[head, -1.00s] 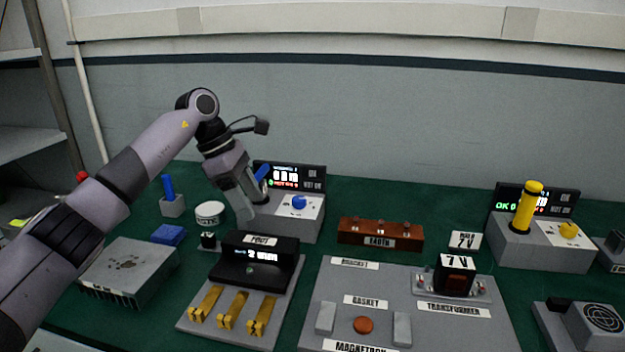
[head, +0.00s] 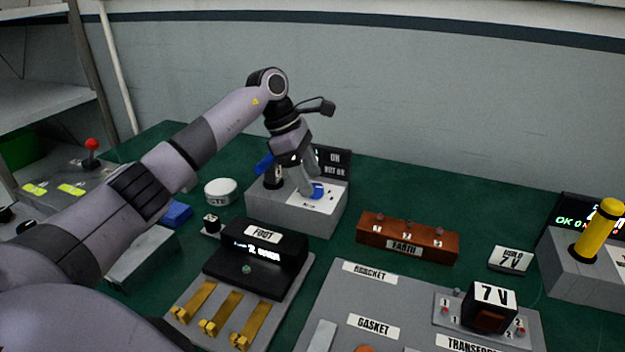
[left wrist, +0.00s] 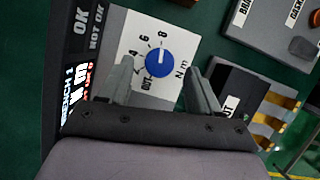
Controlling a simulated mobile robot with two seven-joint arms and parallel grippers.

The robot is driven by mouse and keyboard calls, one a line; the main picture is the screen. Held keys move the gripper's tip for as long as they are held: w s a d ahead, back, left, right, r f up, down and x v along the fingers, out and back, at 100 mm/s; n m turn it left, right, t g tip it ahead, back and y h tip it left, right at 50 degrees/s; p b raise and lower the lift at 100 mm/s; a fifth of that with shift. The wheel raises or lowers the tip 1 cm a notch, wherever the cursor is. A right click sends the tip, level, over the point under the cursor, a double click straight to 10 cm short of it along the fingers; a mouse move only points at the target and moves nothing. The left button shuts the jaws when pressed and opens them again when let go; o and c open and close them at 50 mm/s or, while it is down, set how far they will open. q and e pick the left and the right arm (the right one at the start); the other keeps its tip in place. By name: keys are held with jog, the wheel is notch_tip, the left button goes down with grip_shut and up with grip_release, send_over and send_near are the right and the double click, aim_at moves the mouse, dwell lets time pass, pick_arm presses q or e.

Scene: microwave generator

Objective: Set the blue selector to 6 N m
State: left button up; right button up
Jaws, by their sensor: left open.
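The blue selector (head: 317,191) is a round knob on the white dial plate of a grey box (head: 292,214). In the left wrist view the selector (left wrist: 159,62) has a pale pointer mark, and 4, 6, 8, OUT and N m are printed around it. I cannot tell exactly which mark the pointer meets. My left gripper (head: 308,182) is open, its fingers pointing down at the selector. In the left wrist view the left gripper (left wrist: 160,68) has one finger on each side of the knob, with gaps showing. My right gripper is not in view.
A dark display (head: 332,162) stands behind the box. A blue handle (head: 265,165) rises from the box's left side, close to my gripper. A white round tin (head: 221,191), a black pedal unit (head: 256,262) and a brown earth block (head: 407,238) stand nearby.

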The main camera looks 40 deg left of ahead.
pick_arm(q)
jog(key=shift+x, duration=1.05)
jog(key=c, duration=1)
jog(key=shift+c, duration=0.2)
jog(key=shift+r+n, duration=0.1)
jog(key=shift+n, duration=0.2)
jog(key=n+t+p, duration=0.1)
jog(key=n, duration=0.2)
jog(key=shift+y, duration=0.3)
jog(key=shift+s+d+n+t+y, duration=0.1)
jog(key=shift+n+t+y, duration=0.25)
jog(key=shift+n, duration=0.65)
jog(key=shift+d+n+t+y, duration=0.1)
jog(key=shift+n+t+y, duration=0.2)
jog(key=shift+n, duration=0.7)
jog(key=o, duration=1)
